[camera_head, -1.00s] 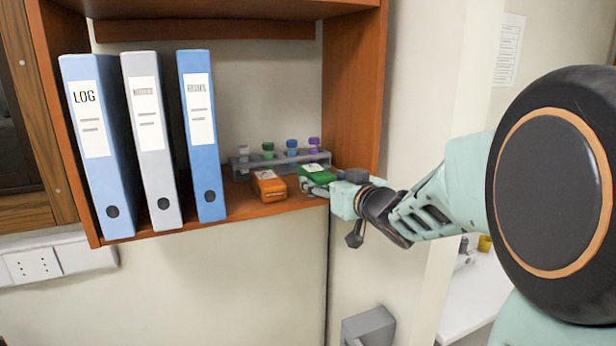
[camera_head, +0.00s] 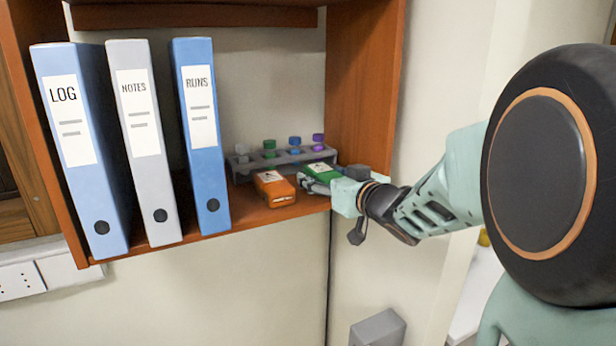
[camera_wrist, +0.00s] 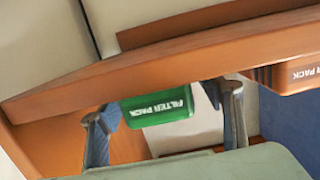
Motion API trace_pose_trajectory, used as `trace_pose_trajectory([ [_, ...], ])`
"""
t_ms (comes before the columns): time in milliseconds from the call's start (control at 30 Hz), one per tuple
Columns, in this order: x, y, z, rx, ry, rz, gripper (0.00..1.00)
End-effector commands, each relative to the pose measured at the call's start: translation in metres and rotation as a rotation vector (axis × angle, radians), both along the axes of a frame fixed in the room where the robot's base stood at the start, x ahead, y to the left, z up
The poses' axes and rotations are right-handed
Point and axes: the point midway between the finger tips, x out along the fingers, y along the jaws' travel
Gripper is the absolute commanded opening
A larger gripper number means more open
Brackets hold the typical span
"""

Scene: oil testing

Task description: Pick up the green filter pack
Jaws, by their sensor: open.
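The green filter pack (camera_head: 321,173) lies on the wooden shelf, at its right end, in the head view. In the wrist view the green pack (camera_wrist: 157,107) shows its "FILTER PACK" label between the two fingers. My gripper (camera_head: 317,187) is at the shelf's front edge, close to the pack. In the wrist view my gripper (camera_wrist: 165,118) is open, with one finger on each side of the pack. I cannot tell whether either finger touches it. The gripper hides part of the pack in the head view.
An orange filter pack (camera_head: 274,188) lies just left of the green one. A rack (camera_head: 285,163) of vials with coloured caps stands behind both. Several binders (camera_head: 198,130) stand at the left of the shelf (camera_head: 255,217). The shelf's right side wall (camera_head: 362,90) is close to my gripper.

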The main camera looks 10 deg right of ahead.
Motion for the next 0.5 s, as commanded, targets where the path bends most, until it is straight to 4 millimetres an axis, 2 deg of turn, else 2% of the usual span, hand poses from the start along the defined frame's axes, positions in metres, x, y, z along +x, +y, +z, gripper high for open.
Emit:
trace_pose_trajectory([
  [167, 0.0, -0.0002, 0.0002, 0.0, 0.0, 0.0, 0.59],
  [500, 0.0001, 0.0, 0.0002, -0.001, 0.0, 0.0, 0.21],
])
